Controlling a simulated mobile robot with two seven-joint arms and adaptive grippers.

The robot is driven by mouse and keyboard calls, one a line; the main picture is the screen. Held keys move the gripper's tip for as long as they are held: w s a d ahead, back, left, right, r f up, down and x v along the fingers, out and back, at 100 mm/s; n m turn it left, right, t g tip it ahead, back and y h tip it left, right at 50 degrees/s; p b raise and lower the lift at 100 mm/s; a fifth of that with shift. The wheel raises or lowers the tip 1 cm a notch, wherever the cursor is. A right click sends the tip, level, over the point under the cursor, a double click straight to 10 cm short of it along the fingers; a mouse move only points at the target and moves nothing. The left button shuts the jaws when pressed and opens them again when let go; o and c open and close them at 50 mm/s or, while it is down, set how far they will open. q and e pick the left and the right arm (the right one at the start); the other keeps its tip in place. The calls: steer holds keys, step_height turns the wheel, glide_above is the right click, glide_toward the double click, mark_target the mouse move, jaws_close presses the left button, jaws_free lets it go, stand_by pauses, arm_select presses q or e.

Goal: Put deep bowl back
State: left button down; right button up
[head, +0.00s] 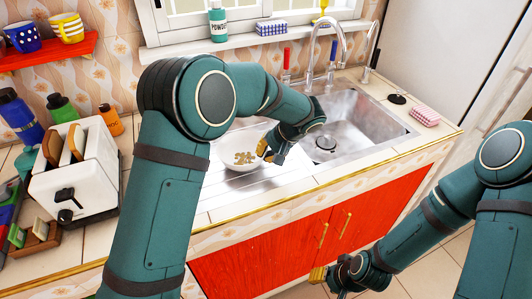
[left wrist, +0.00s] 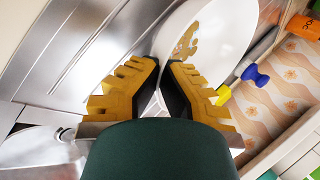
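The deep bowl (head: 228,152) is white with a brown pattern inside. It is upright at the metal drainboard left of the sink basin; I cannot tell whether it touches the board. My left gripper (head: 268,150) is at its right rim. In the left wrist view, the bowl (left wrist: 225,35) lies beyond the yellow fingers of the left gripper (left wrist: 163,62). The fingertips are close together with the bowl's rim between them, so the gripper looks shut on it. My right gripper (head: 318,275) is low in front of the red cabinet, away from the bowl; its finger opening is unclear.
The sink basin (head: 345,125) with its tap (head: 338,40) is right of the bowl. A white toaster (head: 75,170) and several bottles stand on the left counter. A red shelf (head: 50,52) with cups is at upper left. A pink sponge (head: 424,116) lies at the right.

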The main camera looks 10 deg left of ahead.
arm_select(q)
steer(key=c, duration=1.1)
jaws_free()
steer(key=shift+c, duration=0.2)
steer(key=p+v, duration=0.2)
steer(key=v, duration=1)
